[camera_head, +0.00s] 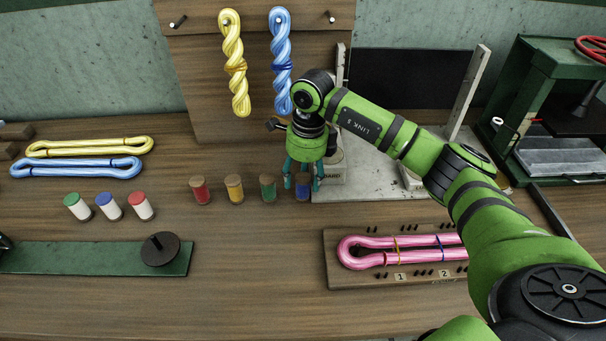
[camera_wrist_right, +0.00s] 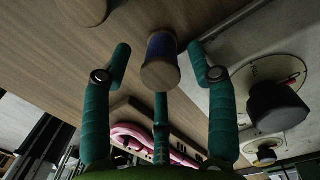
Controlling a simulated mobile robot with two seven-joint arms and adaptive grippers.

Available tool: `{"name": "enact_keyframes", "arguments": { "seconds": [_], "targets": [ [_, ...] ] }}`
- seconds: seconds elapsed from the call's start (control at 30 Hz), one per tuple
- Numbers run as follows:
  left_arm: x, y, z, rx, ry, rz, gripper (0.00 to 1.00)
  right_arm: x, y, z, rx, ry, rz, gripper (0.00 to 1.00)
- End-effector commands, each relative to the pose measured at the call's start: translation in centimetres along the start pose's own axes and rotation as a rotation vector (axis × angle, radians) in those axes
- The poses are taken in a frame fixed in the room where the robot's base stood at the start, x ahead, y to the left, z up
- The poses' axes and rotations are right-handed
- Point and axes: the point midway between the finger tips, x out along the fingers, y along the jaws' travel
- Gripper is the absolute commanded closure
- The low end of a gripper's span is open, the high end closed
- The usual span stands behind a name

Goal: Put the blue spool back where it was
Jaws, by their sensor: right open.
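The blue spool (camera_head: 303,191) stands upright on the table at the right end of a row of coloured spools. My right gripper (camera_head: 303,180) points down over it, fingers spread and open. In the right wrist view, the blue spool (camera_wrist_right: 161,62) shows between the open fingers of my right gripper (camera_wrist_right: 161,75), with gaps visible on both sides; I cannot tell whether the third finger touches it.
Green (camera_head: 268,188), yellow (camera_head: 234,189) and red (camera_head: 201,191) spools stand left of it. A grey slab (camera_head: 385,182) lies close on the right. A wooden board (camera_head: 333,272) with a pink skein is in front.

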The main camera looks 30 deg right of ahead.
Motion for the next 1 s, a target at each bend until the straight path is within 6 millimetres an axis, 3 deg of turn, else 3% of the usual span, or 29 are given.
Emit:
{"name": "enact_keyframes", "arguments": {
  "seconds": [0.13,0.3,0.63,0.8,1.0],
  "targets": [
    [-1.5,0.0,-0.2,0.000,0.001,0.000,0.60,-1.7,0.0,0.2,0.000,-0.002,0.000,0.42],
    [0.2,0.0,-0.1,0.000,0.002,0.000,0.60,-4.5,-0.1,0.2,-0.002,-0.004,-0.006,0.42],
    [1.4,0.0,0.1,0.000,0.002,0.000,0.60,-11.3,-0.1,0.1,0.000,-0.002,-0.003,0.42],
    [1.5,0.0,0.1,0.001,0.001,0.000,0.60,-12.9,0.0,0.1,0.000,-0.001,-0.001,0.42],
    [1.5,0.0,0.1,0.001,0.001,0.000,0.60,-13.2,0.0,0.1,0.000,0.000,0.001,0.42]
  ]
}}
